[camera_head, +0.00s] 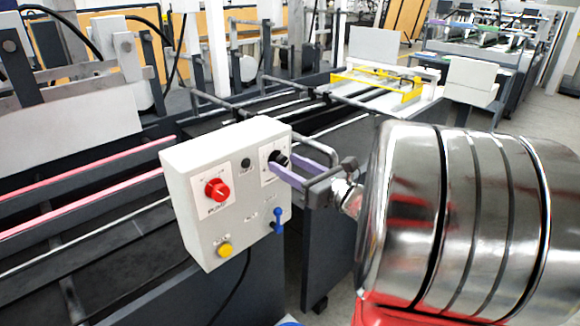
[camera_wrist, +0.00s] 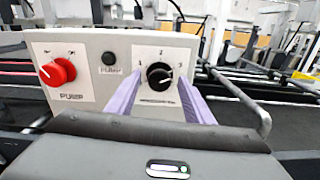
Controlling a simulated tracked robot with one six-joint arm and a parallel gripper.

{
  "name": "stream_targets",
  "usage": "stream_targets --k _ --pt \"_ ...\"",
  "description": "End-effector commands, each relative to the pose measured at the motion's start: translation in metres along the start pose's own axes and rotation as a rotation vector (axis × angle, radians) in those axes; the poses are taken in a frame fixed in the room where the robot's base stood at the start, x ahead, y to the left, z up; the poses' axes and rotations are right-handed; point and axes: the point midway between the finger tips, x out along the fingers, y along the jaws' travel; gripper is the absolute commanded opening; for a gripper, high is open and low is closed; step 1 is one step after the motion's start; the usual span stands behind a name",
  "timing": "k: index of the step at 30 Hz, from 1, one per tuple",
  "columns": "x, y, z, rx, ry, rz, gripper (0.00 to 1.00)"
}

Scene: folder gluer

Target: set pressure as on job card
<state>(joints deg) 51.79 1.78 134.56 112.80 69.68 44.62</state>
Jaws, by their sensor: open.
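The black pressure knob (camera_wrist: 159,76) is on a white plate marked 1, 2 and 3 on the control box. Its pale mark seems to point right, towards the 3, but it is small. My gripper (camera_wrist: 160,84) is open, with one lavender finger on each side of the knob; I cannot tell whether they touch it. In the head view, my gripper (camera_head: 283,168) reaches the box (camera_head: 225,150) from the right and partly covers the knob (camera_head: 278,158). No job card can be made out.
The box also carries a red pump knob (camera_head: 217,189), a small black button (camera_head: 245,162), a yellow button (camera_head: 225,250) and a blue lever (camera_head: 278,221). Machine rails (camera_head: 80,185) lie behind and left of it. A yellow frame (camera_head: 375,85) stands farther back.

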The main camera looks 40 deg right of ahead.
Motion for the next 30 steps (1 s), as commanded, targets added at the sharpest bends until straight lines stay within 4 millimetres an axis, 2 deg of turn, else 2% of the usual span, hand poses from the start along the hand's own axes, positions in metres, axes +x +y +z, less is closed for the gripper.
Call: stream_targets --k 2,19,30 --pt "-0.0001 0.0 0.0001 0.0 0.0 0.0 0.47" --pt "-0.0003 0.0 0.0002 0.0 0.0 0.0 0.07" --pt "-0.0004 0.0002 0.0002 -0.087 0.0 0.0 0.07"
